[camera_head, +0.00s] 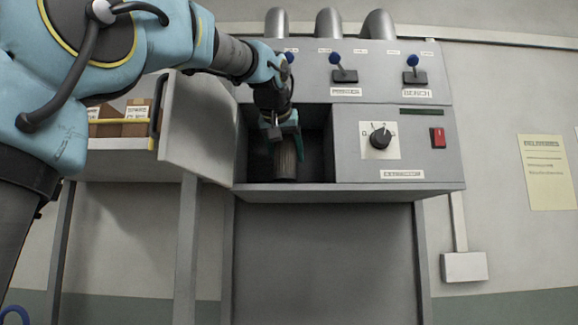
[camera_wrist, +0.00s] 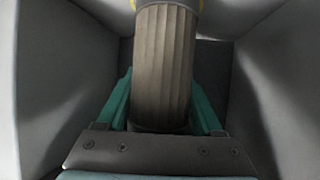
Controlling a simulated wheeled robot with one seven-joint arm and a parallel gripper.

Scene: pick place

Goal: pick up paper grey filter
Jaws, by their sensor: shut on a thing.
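The paper grey filter (camera_head: 285,163) is a ribbed grey-brown cylinder standing upright inside the open compartment (camera_head: 322,158) of the grey machine. It fills the middle of the wrist view (camera_wrist: 162,65), with a yellow band at the picture's top edge. My gripper (camera_head: 282,135) reaches into the compartment from above. Its teal fingers (camera_wrist: 163,105) are shut on the filter, one on each side. Whether the filter touches the compartment floor is hard to tell.
The compartment door (camera_head: 196,130) hangs open on the left. The machine's panel carries blue-knobbed levers (camera_head: 412,61), a dial (camera_head: 380,136) and a red switch (camera_head: 437,138). Cardboard boxes (camera_head: 137,118) sit on a shelf at left. Compartment walls are close on both sides.

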